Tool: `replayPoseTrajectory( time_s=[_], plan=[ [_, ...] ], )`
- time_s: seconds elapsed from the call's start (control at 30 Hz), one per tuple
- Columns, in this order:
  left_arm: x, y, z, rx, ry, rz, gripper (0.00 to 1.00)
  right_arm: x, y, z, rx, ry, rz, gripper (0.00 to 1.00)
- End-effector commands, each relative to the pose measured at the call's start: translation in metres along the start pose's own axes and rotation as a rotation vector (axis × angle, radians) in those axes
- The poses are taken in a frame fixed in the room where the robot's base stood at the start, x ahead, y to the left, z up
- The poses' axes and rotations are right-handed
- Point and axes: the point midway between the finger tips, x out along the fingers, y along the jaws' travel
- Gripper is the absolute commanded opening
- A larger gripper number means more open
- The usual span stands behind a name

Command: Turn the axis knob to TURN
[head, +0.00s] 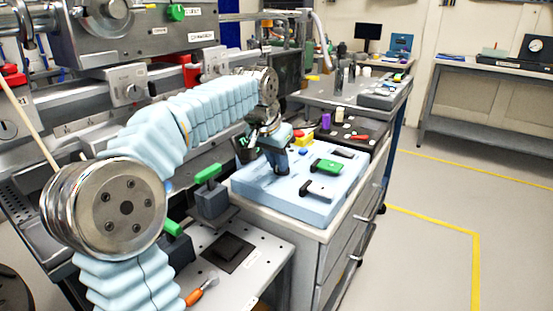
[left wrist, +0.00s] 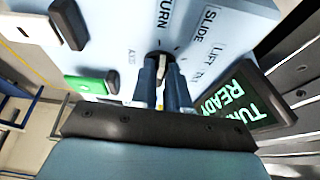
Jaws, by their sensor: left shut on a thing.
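The light blue panel (head: 297,208) lies on top of a drawer cabinet in the head view. My left gripper (head: 278,170) reaches down onto its left part. In the left wrist view my left gripper (left wrist: 165,78) is shut on the axis knob (left wrist: 160,57), which shows as a small grey piece between the dark fingertips. The labels TURN, SLIDE, LIFT and AXIS are printed on the panel around it. The fingers hide most of the knob, so I cannot tell which label it points to. A dark display (left wrist: 240,100) beside the panel reads TURN READY in green.
A perforated plate (head: 240,280) with a green-handled block (head: 210,195) lies in front. The floor at right is clear.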

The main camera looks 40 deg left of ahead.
Motion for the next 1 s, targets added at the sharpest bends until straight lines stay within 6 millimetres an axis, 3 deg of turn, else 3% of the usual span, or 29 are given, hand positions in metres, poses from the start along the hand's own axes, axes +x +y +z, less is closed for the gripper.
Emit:
replayPoseTrajectory(
  time_s=[0.4, 0.93, 0.97, 1.0],
  plan=[
    [-0.0001, 0.0036, -0.0003, -0.173, 0.0, -0.072, 0.0, 0.0, 0.0, 0.0, 0.0, 0.0, 0.0, 0.43],
    [-0.0001, 0.0036, -0.0004, -0.198, 0.0, -0.081, 0.0, -0.0001, -0.0001, 0.0, 0.0, 0.0, 0.0, 0.43],
    [-0.0001, 0.0036, -0.0004, -0.198, 0.0, -0.081, 0.19, -0.0001, -0.0001, 0.0, 0.0, 0.0, 0.0, 0.43],
    [-0.0001, 0.0036, -0.0004, -0.198, 0.0, -0.081, 0.26, -0.0001, 0.0, 0.0, 0.0, 0.0, 0.0, 0.43]
  ],
)
